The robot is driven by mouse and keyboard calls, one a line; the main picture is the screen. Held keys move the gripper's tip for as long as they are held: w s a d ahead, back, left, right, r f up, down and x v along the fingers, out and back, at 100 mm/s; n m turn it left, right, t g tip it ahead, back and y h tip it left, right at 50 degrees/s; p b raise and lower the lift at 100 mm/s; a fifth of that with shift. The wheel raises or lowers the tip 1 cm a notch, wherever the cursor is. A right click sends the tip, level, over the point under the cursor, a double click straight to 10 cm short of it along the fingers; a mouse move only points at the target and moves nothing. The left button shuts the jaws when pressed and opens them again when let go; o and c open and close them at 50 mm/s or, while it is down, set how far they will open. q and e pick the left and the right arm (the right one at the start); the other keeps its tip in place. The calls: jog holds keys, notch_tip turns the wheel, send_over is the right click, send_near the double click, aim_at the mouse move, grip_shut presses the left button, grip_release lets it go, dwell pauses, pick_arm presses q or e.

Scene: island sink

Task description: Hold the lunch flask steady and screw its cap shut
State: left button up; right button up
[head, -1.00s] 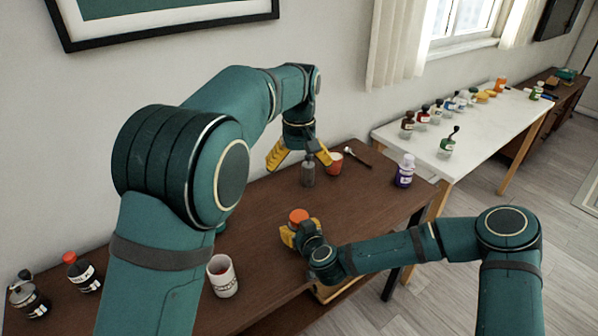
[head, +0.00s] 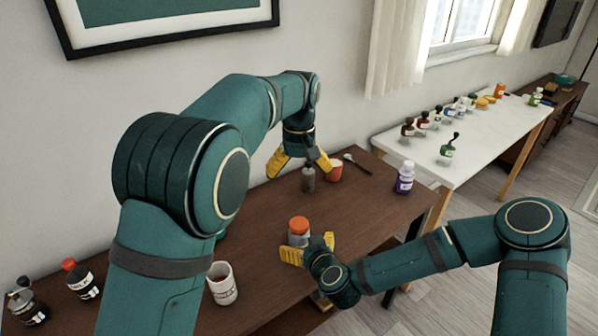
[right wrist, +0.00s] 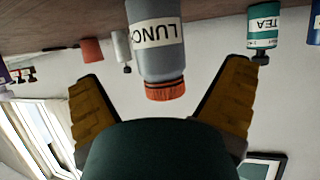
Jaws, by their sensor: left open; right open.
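The lunch flask (head: 299,239) stands upright on the brown table, grey with an orange cap (head: 299,224) on top. In the right wrist view the flask (right wrist: 160,55) appears upside down with its label and orange cap (right wrist: 165,90). I cannot tell how tight the cap is. My right gripper (head: 305,248) is open at the near side of the flask; in the right wrist view its yellow fingers (right wrist: 163,76) spread to either side of the flask with visible gaps. My left gripper (head: 299,171) is open and empty, farther back, above a small grey bottle.
The grey bottle (head: 308,181) and an orange cup (head: 335,170) stand behind the flask. A purple bottle (head: 404,178) is near the table's right end. A white mug (head: 222,284) and dark bottles (head: 82,280) are at left. A teal tea canister (right wrist: 263,27) shows in the wrist view.

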jog(key=v, duration=0.6)
jog(key=shift+s, duration=0.25)
jog(key=shift+d+r, duration=0.1)
jog(key=shift+r, duration=0.05)
